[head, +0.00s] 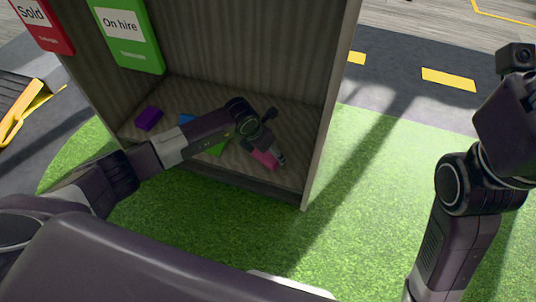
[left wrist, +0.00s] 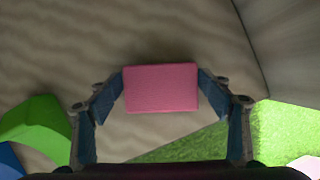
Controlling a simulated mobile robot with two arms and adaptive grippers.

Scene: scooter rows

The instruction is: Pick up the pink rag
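The pink rag (head: 263,159) is a small flat-faced block near the front right of the wooden box floor. In the left wrist view the pink rag (left wrist: 161,88) sits centred between the fingertips of my left gripper (left wrist: 161,90). Both blue-grey finger pads appear to touch its two sides. In the head view my left gripper (head: 274,150) reaches down into the box and partly covers the rag. Whether the rag is clear of the floor cannot be told. My right arm is at the right side of the head view; its fingers do not show.
A purple block (head: 149,118), a blue block (head: 187,119) and a green piece (head: 217,149) lie left of the rag. The box's right wall (head: 333,100) stands close to my left gripper. A green sign (head: 130,35) and red sign (head: 42,24) are at the upper left.

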